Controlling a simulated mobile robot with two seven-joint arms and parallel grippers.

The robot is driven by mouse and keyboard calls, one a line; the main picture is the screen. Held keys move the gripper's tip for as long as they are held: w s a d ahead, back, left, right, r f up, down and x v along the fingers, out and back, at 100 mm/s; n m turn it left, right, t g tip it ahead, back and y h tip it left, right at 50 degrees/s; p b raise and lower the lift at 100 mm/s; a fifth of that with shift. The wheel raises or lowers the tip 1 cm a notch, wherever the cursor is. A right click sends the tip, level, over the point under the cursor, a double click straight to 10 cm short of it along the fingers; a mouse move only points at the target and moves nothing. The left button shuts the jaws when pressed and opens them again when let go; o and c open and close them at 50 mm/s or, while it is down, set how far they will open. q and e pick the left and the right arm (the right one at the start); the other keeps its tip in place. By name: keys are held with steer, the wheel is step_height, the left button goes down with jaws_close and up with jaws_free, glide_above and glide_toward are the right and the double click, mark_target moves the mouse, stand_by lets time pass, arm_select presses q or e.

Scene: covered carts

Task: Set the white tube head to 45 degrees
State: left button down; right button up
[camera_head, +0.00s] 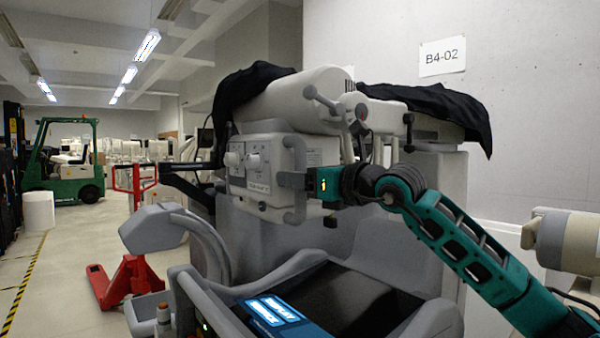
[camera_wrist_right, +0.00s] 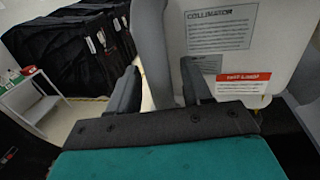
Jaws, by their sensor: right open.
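The white tube head (camera_head: 310,98) sits at the top of the cart in the middle of the head view. Its collimator box (camera_head: 258,172) hangs below, with two knobs on its face and a grey bar handle (camera_head: 298,152) along its right side. My right gripper (camera_head: 291,180) is at this handle, coming from the right. In the right wrist view the jaws (camera_wrist_right: 160,80) are apart, and the grey handle (camera_wrist_right: 153,40) runs up between them, nearer the left finger. Contact cannot be told. The labelled collimator side (camera_wrist_right: 225,45) lies beyond the right finger. My left gripper is not in view.
Black covers (camera_head: 250,88) drape over the cart top. A grey cart body with a lit screen (camera_head: 272,312) stands below. A beige cylinder (camera_head: 570,240) is at the far right. A red pallet jack (camera_head: 125,280) and green forklift (camera_head: 65,165) stand left, with open floor between.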

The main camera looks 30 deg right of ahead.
jaws_close()
stand_by(0.5)
